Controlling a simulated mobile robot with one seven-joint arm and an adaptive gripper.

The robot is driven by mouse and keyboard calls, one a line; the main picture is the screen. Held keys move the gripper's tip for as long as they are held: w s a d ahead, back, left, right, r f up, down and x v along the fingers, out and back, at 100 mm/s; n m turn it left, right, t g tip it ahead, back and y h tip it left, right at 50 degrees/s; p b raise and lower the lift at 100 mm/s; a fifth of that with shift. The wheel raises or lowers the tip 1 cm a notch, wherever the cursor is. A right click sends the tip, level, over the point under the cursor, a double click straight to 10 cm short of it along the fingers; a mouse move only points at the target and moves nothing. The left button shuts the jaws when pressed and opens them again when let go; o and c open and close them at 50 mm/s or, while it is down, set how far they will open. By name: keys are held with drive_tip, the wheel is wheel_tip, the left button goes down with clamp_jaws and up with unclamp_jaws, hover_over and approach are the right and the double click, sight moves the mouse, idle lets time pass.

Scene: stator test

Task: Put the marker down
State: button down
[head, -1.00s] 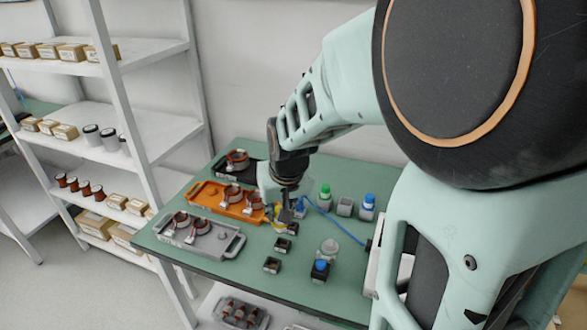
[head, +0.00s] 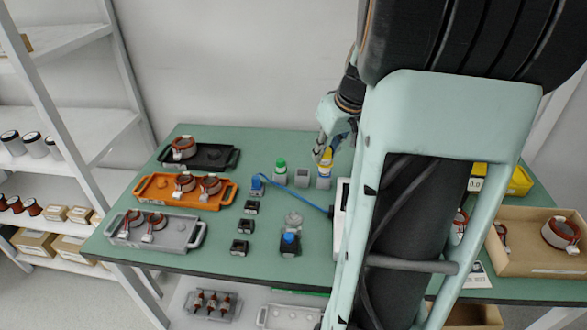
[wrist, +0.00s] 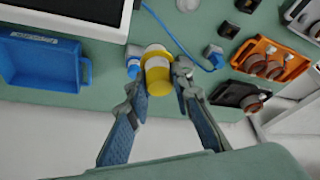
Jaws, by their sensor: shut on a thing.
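The marker (wrist: 157,72) is a stubby yellow cylinder with a white band. In the wrist view it sits between the two fingers of my gripper (wrist: 159,80), which is shut on it. In the head view the marker's yellow part (head: 326,157) shows below my gripper (head: 328,143), at the back of the green table (head: 215,250). A blue-capped bottle (wrist: 133,62) stands close beside it. I cannot tell whether the marker's base touches the table.
The green-capped bottle (head: 280,172) and a grey block (head: 302,178) stand left of the marker. Black, orange (head: 160,192) and grey trays with coils lie at the left. A blue bin (wrist: 40,62) shows in the wrist view. Free table lies behind the green-capped bottle.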

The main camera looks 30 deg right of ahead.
drive_tip(key=w+f, duration=0.4)
drive_tip(key=w+d+f+p, duration=0.1)
drive_tip(key=w+f, duration=0.3)
drive_tip(key=w, duration=0.1)
drive_tip(key=w+d+f, duration=0.1)
drive_tip(key=w+f, duration=0.3)
drive_tip(key=f, duration=0.1)
drive_tip(key=shift+w+p, duration=0.2)
drive_tip(key=shift+p, duration=0.1)
drive_tip(key=shift+r, duration=0.1)
drive_tip(key=shift+f+b, duration=0.45)
drive_tip(key=c, duration=1.7)
unclamp_jaws()
